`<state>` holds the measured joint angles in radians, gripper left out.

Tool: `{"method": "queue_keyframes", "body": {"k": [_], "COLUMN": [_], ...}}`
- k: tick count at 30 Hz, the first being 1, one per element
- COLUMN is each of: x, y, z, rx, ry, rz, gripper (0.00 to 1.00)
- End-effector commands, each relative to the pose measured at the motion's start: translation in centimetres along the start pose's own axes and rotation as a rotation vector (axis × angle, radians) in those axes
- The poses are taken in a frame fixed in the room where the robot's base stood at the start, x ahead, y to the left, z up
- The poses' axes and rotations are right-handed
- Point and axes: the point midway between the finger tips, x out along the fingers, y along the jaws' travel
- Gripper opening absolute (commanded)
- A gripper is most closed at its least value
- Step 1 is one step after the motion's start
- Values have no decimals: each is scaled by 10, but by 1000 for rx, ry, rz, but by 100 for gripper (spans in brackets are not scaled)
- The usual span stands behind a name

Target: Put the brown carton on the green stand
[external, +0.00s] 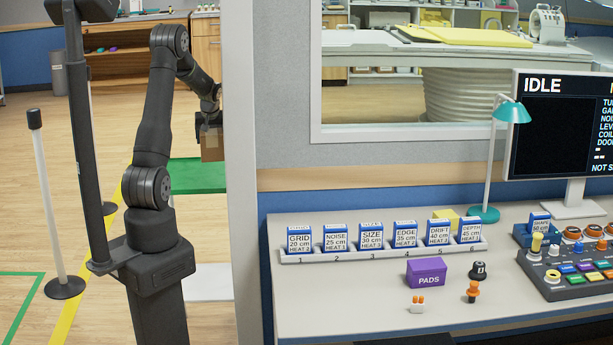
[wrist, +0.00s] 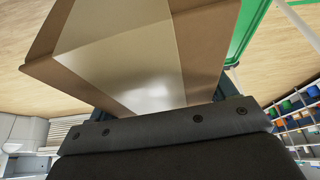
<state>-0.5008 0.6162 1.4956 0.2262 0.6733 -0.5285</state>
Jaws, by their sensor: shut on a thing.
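The brown carton (external: 211,146) hangs below my gripper (external: 209,118) in the external view, its right side cut off by the wall edge. In the wrist view the carton (wrist: 205,50), with a pale tape band, fills the upper middle between the fingers. My gripper is shut on it. The green stand (external: 198,176) has a flat green top just below the carton in the external picture; its right part is hidden by the wall. I cannot tell the gap between them. A green edge of the stand (wrist: 246,28) shows beyond the carton's right side in the wrist view.
A grey wall edge (external: 240,180) stands right of my arm. A white post (external: 48,200) with a black base is at left. A desk (external: 350,290) with labelled boxes, a purple pads box (external: 426,272) and a control panel lies beyond the wall. Wooden floor is clear around the stand.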

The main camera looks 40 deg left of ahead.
Motion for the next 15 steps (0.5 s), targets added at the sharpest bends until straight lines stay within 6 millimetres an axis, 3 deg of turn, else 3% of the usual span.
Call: {"method": "queue_keyframes", "body": {"k": [7,15], "x": [4,48], "y": [9,-31], "z": [-11,-32], "rx": [81,80], "ry": [-1,-3], "rz": [33,33], "gripper": [51,51]}}
